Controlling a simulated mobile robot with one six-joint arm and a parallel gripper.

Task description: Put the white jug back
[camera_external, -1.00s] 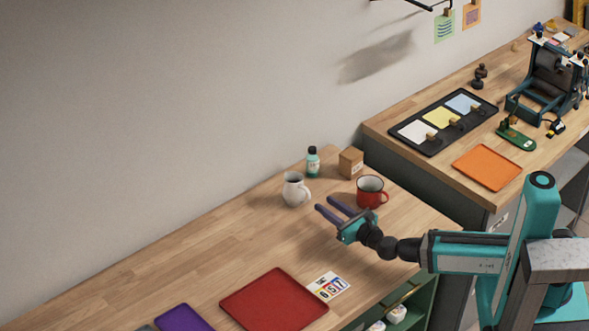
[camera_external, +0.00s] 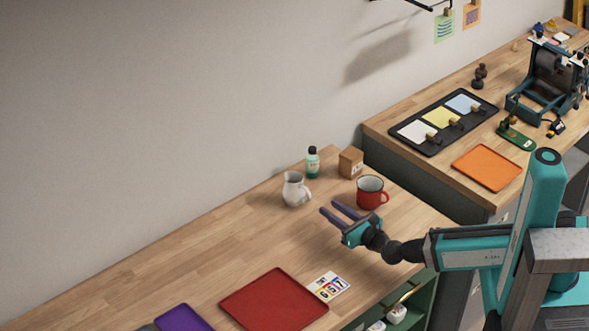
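The white jug (camera_external: 294,190) stands upright on the wooden worktop, near the back wall, with its handle toward the right. My gripper (camera_external: 337,211) is to the right of the jug and nearer the front, apart from it. Its two dark fingers are spread, with nothing between them, and point up and left. The red mug (camera_external: 369,192) stands just behind and right of my fingers.
A green bottle (camera_external: 313,163) and a cardboard box (camera_external: 350,162) stand behind the jug. The worktop left of the jug is clear.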

